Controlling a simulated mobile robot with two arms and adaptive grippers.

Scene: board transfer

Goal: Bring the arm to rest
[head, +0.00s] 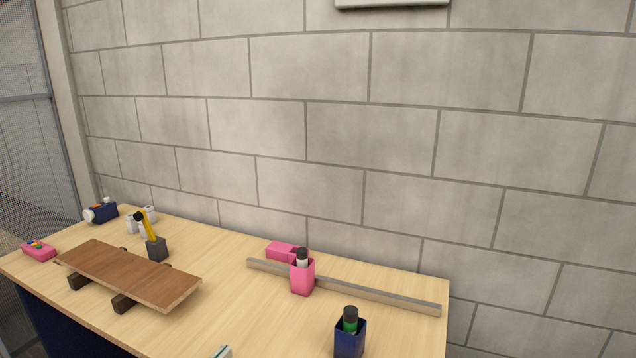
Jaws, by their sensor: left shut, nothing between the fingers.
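My left gripper (222,352) shows only as a small pale tip at the bottom edge of the head view, over the front of the table. It is shut and empty, and the rest of it is cut off by the frame. It is apart from the brown wooden board (130,272), which lies on dark blocks (124,302) on the left half of the table (215,305). My right gripper is not in view.
A pink holder (302,280) and a navy holder (349,340) each contain a dark-capped item. A long grey bar (370,293) lies toward the back right. A dark holder (157,250) with a yellow-handled tool stands behind the board. A block wall (370,150) rises behind the table.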

